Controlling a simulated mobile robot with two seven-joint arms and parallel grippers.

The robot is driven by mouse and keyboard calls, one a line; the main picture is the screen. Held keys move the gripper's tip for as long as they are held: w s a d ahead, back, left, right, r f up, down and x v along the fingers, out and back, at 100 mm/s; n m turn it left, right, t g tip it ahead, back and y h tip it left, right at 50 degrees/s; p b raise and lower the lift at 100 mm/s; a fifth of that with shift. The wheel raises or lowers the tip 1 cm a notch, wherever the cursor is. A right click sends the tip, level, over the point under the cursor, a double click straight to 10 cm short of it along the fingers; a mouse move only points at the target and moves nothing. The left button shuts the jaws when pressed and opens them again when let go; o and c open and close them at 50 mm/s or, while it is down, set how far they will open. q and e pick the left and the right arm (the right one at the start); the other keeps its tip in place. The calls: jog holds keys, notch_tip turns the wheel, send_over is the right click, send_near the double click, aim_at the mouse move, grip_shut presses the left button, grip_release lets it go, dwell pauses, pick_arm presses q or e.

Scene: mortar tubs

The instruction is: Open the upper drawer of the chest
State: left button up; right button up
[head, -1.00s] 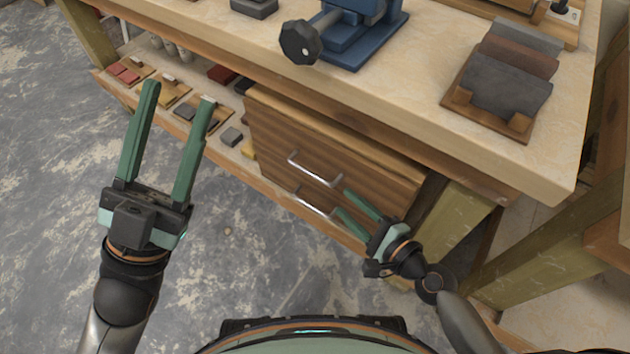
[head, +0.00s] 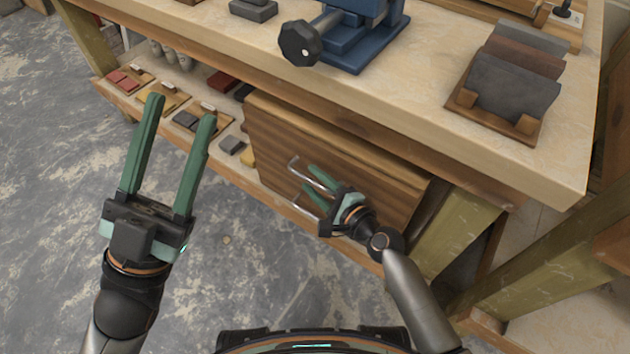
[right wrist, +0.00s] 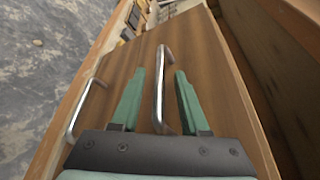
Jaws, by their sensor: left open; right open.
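The wooden chest (head: 290,135) sits under the workbench, its front showing two metal bar handles. The upper handle (head: 298,169) is partly covered by my right gripper (head: 309,177) in the head view. In the right wrist view the upper handle (right wrist: 161,75) runs between the two green fingers of my right gripper (right wrist: 160,85), which are open on either side of it. The lower handle (right wrist: 84,108) lies outside the fingers to the left; it also shows in the head view (head: 303,204). The drawers look shut. My left gripper (head: 182,108) is open and empty, left of the chest.
The workbench top (head: 400,95) overhangs the chest and bears a blue vise (head: 350,45) and a rack of dark slabs (head: 510,85). A low shelf (head: 220,150) with small samples is left of the chest. The floor (head: 60,230) is clear at left.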

jog(key=shift+c, duration=0.2)
grip_shut()
dwell(1.1)
